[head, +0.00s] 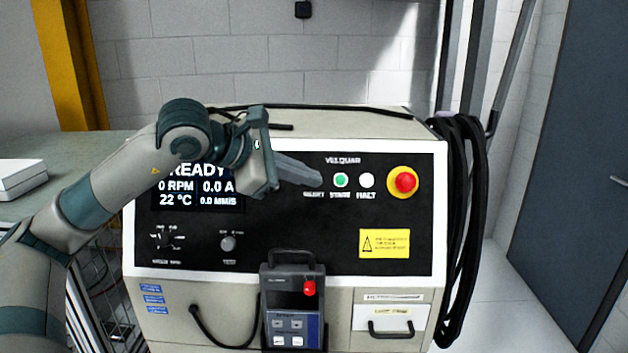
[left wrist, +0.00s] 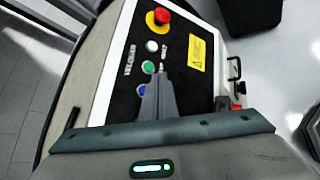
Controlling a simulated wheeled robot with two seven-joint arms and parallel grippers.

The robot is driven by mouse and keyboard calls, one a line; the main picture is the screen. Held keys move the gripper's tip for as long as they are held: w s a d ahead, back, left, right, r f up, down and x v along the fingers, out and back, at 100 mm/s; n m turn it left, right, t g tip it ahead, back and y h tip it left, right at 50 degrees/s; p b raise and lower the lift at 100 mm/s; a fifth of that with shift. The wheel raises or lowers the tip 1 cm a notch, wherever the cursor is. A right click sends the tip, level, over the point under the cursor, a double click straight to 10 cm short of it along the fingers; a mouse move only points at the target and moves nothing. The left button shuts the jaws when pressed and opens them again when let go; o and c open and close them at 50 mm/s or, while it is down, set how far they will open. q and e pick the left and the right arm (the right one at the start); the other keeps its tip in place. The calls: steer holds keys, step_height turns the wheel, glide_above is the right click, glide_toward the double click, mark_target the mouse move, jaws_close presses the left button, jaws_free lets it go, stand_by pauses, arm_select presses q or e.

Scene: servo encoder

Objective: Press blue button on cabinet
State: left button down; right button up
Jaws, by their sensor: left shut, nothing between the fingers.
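The cabinet (head: 345,288) stands in front of me with a black control panel. In the left wrist view a blue button (left wrist: 142,90) sits in a row with a green button (left wrist: 148,67) and a white button (left wrist: 152,45). In the head view the blue button is hidden behind my fingertips, above the leftmost label; the green button (head: 340,180) and white button (head: 366,180) show to the right. My left gripper (head: 318,180) is shut and empty, its fingers pointing right across the panel. I cannot tell whether it touches the blue button. My right gripper is not in view.
A red emergency knob (head: 405,182) on a yellow ring sits right of the buttons. A handheld pendant (head: 291,300) hangs on the cabinet front. Black cables (head: 462,220) hang at its right side. A bench (head: 75,150) stands at the left.

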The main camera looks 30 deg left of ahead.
arm_select(q)
steer(key=shift+s+d+r, duration=0.45)
steer(key=shift+s, duration=0.3)
stand_by(0.5)
